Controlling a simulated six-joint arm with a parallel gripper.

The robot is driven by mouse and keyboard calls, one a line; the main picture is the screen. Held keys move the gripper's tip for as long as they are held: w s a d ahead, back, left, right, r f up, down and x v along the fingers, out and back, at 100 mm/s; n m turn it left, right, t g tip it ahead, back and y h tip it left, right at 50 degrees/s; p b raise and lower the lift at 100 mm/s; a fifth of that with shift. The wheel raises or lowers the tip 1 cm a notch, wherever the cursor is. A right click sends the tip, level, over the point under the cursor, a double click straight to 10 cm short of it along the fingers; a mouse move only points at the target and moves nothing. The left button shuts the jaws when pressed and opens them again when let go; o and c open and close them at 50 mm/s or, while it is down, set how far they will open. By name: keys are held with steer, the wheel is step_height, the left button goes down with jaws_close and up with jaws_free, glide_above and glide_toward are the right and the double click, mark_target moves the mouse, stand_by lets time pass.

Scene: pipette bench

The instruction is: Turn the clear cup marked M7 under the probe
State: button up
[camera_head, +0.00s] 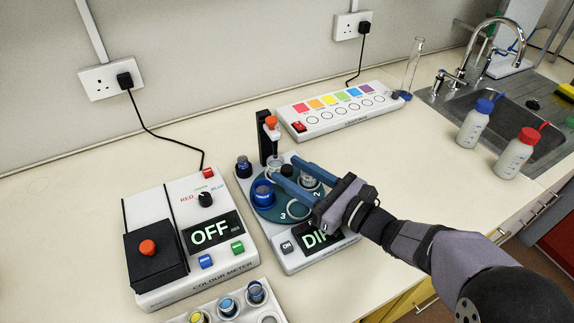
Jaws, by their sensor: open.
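The turntable (268,210) is a dark teal disc on a white device, with numbers 2 and 3 showing. The probe stand is a black column (263,148) at its back, with an orange-topped probe (271,121). A clear, pale cup (309,182) sits on the disc near the 2; no M7 marking is legible. A blue cup (263,193) stands at the disc's left. My gripper (283,168) is open, its two blue fingers reaching over the disc, one on each side of the clear cup. Whether they touch it I cannot tell. My gripper hides part of the disc's right side.
A colour meter (225,270) reading OFF stands at the left. A rack (245,308) of coloured cups is at the front. A colour strip box (345,112) lies behind. Two wash bottles (475,125) (515,153) stand by the sink.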

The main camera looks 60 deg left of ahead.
steer(key=shift+x, duration=1.05)
jaws_close()
steer(key=shift+n+g+h, duration=0.4)
steer(key=shift+n+g, duration=0.2)
steer(key=shift+g, duration=0.3)
steer(key=shift+f+n+g+h+b, duration=0.1)
steer(key=shift+n+g+h+b, duration=0.45)
steer(key=shift+n+g+h, duration=1.45)
steer(key=shift+g, duration=0.4)
steer(key=shift+n+g+h, duration=1)
steer(key=shift+n+h, duration=0.1)
steer(key=shift+h, duration=0.3)
